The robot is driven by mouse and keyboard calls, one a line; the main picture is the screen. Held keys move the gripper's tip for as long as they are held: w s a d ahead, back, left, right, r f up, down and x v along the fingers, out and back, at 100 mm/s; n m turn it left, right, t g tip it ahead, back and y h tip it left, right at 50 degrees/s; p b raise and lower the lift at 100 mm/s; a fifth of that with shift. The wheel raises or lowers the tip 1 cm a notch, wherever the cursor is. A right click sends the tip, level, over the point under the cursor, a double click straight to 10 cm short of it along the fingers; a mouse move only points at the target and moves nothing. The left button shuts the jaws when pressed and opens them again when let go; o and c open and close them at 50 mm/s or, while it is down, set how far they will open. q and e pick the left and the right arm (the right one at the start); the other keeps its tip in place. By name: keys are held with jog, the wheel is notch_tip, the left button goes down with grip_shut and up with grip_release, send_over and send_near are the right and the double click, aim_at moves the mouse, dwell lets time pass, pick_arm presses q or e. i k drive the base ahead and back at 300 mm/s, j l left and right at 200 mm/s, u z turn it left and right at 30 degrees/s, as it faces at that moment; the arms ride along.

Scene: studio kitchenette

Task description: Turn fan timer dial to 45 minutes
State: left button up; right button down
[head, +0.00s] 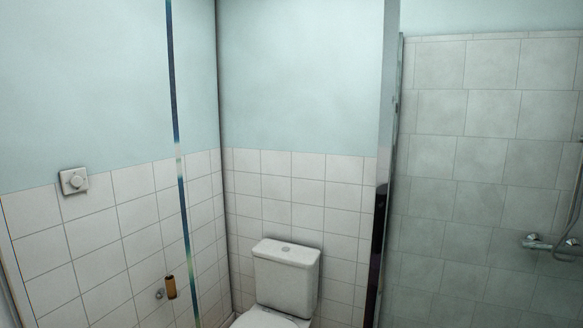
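The fan timer dial (74,181) is a round knob on a square, light plate, fixed to the left wall at the top edge of the white tiles. It is small in the head view, and I cannot read its marks or its setting. Neither of my grippers shows in the head view, and nothing is touching the dial.
A white toilet (286,278) stands in the far corner. A brown toilet roll tube (170,287) is on the left wall below the dial. A glass shower screen (392,170) stands at the right, with a shower mixer (550,243) on the tiled wall beyond.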

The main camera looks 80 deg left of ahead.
aim_at(75, 181)
jog(key=u, duration=4.2)
